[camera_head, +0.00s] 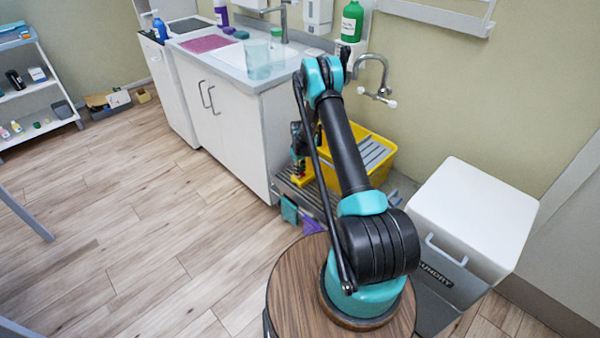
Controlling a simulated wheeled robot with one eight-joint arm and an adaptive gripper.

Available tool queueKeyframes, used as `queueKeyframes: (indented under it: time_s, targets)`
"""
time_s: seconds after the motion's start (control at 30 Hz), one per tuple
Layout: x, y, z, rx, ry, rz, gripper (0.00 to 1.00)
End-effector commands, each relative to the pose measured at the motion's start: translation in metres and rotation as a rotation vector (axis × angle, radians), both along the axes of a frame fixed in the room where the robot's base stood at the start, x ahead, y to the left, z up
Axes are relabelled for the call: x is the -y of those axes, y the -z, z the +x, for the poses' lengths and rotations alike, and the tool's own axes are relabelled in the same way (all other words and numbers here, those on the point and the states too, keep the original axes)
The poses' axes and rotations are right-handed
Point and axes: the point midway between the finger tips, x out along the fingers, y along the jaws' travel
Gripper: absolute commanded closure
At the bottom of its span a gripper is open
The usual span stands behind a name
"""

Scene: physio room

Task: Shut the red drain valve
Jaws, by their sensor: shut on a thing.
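My arm reaches from the round wooden top up and over, then down beside the sink cabinet. My gripper (300,172) is low, between the cabinet's right side and the yellow bucket, just above the floor grate. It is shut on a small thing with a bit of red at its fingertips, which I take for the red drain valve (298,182). The valve is mostly hidden and very small in this view. I cannot tell how its handle is turned.
A yellow bucket (378,163) with a grey ridged insert stands right of my gripper. The white cabinet (233,120) is close on the left. A wall tap (378,75) juts out above. A white laundry bin (470,215) stands at right. Floor at left is clear.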

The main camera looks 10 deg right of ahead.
Motion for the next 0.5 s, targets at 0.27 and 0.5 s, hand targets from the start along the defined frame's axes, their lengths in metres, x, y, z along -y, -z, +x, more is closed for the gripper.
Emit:
queueKeyframes:
  time_s: [0.27, 0.5]
  targets:
    - [0.0002, -0.0003, 0.0008, 0.002, -0.103, -0.001, 1.0]
    - [0.0003, -0.0003, 0.0007, 0.002, -0.131, -0.001, 1.0]
